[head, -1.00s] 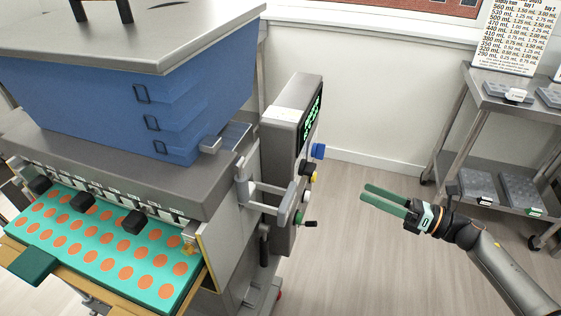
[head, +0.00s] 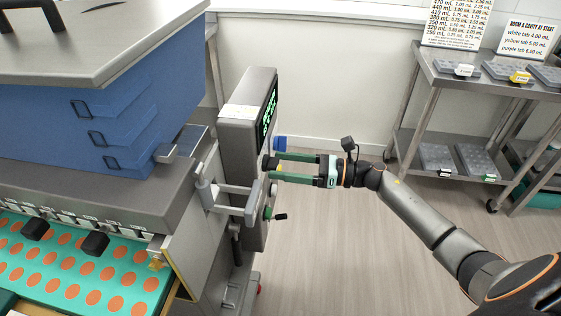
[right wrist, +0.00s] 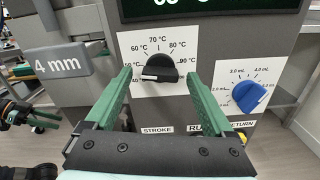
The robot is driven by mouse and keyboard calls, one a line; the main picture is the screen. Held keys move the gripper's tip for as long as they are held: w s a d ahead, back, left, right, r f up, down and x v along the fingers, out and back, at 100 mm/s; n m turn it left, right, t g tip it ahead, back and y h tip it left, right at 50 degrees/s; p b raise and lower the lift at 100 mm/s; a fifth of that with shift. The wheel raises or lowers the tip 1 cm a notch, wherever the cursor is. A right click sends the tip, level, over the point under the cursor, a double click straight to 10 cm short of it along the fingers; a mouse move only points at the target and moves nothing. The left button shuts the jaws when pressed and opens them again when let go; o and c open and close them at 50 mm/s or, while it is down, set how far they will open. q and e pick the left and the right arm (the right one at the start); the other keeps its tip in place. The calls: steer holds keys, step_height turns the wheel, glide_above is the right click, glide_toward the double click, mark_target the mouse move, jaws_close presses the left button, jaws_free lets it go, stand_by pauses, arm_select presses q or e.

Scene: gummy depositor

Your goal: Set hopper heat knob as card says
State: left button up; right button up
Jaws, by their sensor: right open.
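The black hopper heat knob (right wrist: 160,68) sits on a white dial plate with temperature marks, 60 to 90 °C readable. Its white pointer mark lies toward the lower left; the mark it meets is unclear. My right gripper (head: 275,165) is open at the control box, its green fingers (right wrist: 160,92) to either side of the black knob. I cannot tell whether they touch it. In the head view the black knob (head: 269,162) shows by the fingertips. My left gripper (right wrist: 45,118) shows small at the left of the wrist view. No card giving a heat setting is readable.
A blue knob (right wrist: 249,97) with mL marks is right of the heat knob. STROKE, RUN and RETURN labels lie below. A grey "4 mm" plate (right wrist: 58,64) is at the left. A metal cart (head: 430,85) holds mL charts and trays. Floor between is clear.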

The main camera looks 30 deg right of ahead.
steer(key=shift+w+a, duration=0.35)
steer(key=shift+a, duration=0.05)
steer(key=c, duration=1.4)
